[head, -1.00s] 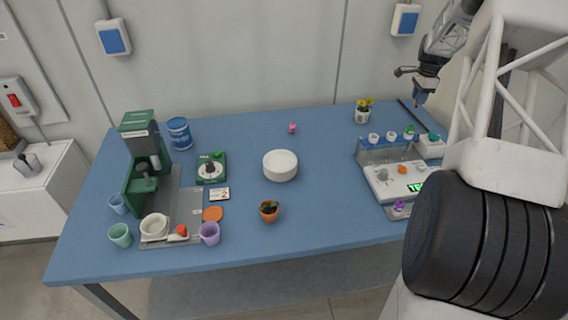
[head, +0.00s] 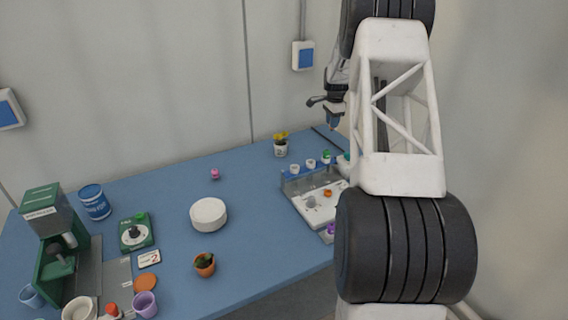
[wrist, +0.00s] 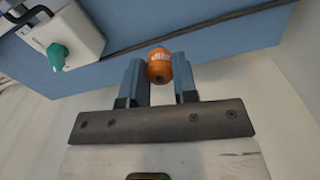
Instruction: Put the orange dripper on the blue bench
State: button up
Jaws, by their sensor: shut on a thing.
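My gripper (wrist: 159,80) is shut on the orange dripper (wrist: 159,64), a small rounded orange piece with pale lettering, held between the two blue-grey fingers in the wrist view. In the head view my gripper (head: 332,122) hangs above the back right part of the blue bench (head: 255,190); the dripper is too small there to make out. The bench top also shows in the wrist view (wrist: 200,42), beyond the dripper, with a gap of pale floor or wall nearer.
A rack device (head: 312,200) with small cups and an orange piece stands at the bench's right. A yellow-flowered pot (head: 281,150), white round dish (head: 208,215), small terracotta pot (head: 204,265) and green machine (head: 50,235) stand around. The middle back is largely clear.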

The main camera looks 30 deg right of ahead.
jog(key=shift+f, duration=2.5)
jog(key=shift+f, duration=0.1)
jog(key=shift+f, duration=2.4)
jog(key=shift+f, duration=0.1)
jog(key=o, duration=0.9)
notch_tip(320, 180, up, 12)
jog(key=shift+r, duration=0.1)
